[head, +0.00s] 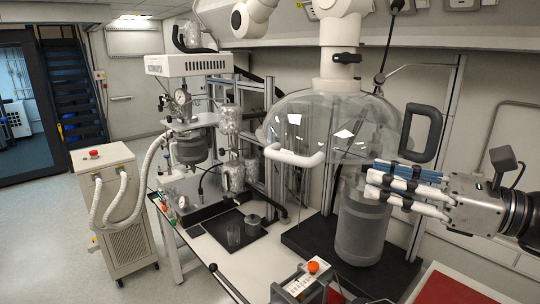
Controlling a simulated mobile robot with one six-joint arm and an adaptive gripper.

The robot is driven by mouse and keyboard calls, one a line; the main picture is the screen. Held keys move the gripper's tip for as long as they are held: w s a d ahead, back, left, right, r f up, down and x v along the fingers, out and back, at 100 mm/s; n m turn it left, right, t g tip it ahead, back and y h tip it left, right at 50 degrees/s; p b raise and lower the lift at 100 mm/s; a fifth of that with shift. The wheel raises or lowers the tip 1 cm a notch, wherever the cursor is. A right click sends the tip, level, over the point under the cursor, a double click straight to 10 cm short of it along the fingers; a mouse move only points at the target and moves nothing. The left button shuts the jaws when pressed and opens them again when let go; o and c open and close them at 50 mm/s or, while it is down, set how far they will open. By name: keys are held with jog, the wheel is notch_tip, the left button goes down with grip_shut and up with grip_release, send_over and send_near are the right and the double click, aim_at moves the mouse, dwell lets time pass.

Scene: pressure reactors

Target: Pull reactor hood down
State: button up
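The reactor hood (335,112) is a clear dome hanging from a white jointed extraction arm. A grey cylindrical reactor vessel (362,226) stands below the hood on a black base. My gripper (370,178) comes in from the right, below the black handle and in front of the vessel's upper part. Its white and blue fingers are straight and extended, pointing left. It looks open and empty. It appears apart from both handles.
A smaller reactor setup (190,147) with gauges and hoses stands on the white bench (212,246) at left. A device with an orange knob (313,267) is at the front. A wheeled cabinet (115,205) stands at far left. A metal frame rises behind the hood.

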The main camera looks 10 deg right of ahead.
aim_at(298, 160)
jog(key=x, duration=1.6)
jog(key=shift+a+p, duration=0.1)
jog(key=shift+p, duration=0.2)
jog(key=shift+c, duration=0.4)
jog(key=shift+f, duration=0.1)
grip_shut()
